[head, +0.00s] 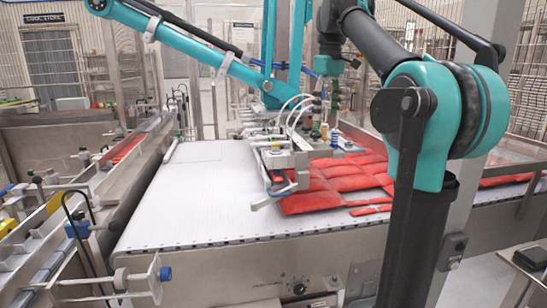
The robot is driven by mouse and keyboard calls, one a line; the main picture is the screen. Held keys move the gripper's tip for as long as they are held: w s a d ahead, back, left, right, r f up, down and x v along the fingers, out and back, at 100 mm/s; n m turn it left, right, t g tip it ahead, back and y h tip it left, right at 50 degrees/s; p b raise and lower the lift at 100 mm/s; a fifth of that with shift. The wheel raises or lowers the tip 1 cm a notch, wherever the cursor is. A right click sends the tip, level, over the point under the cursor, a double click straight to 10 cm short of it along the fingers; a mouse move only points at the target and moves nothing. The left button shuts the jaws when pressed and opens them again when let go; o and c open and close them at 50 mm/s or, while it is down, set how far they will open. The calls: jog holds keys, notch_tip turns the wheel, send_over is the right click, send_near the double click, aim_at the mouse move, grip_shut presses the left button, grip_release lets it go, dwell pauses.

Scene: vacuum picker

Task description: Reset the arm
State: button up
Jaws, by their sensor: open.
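I cannot make out my gripper or its fingertips in the head view. A large teal and black jointed arm (428,115) stands in the right foreground; I cannot tell whether it is part of my own body. Its dark upper link reaches up and left to the top of the view. A teal picker arm (205,52) comes down from the upper left to a metal suction head (283,158) with hoses. The suction head is low over the left edge of the red packs (340,178); whether it touches them cannot be told.
A white conveyor belt (190,205) runs across the middle, its left part bare. A metal side rail (75,203) with knobs and brackets lies along the left. A grey post (470,190) stands at right. Wire fencing (440,20) and a dark sign (45,19) are behind.

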jog(key=s+d+f+m+t, duration=0.1)
jog(key=s+f+m, duration=0.1)
jog(key=f, duration=1)
jog(key=s+d+f+m+t, duration=0.1)
jog(key=s+f+m, duration=0.1)
jog(key=f, duration=1)
jog(key=s+f+m+t, duration=0.1)
jog(key=s+f+m, duration=0.1)
jog(key=s+f, duration=0.7)
jog(key=s+d+f+m+t, duration=0.1)
jog(key=s+f+m, duration=0.1)
jog(key=s+f, duration=0.7)
notch_tip(320, 180, down, 6)
jog(key=shift+d+r, duration=0.25)
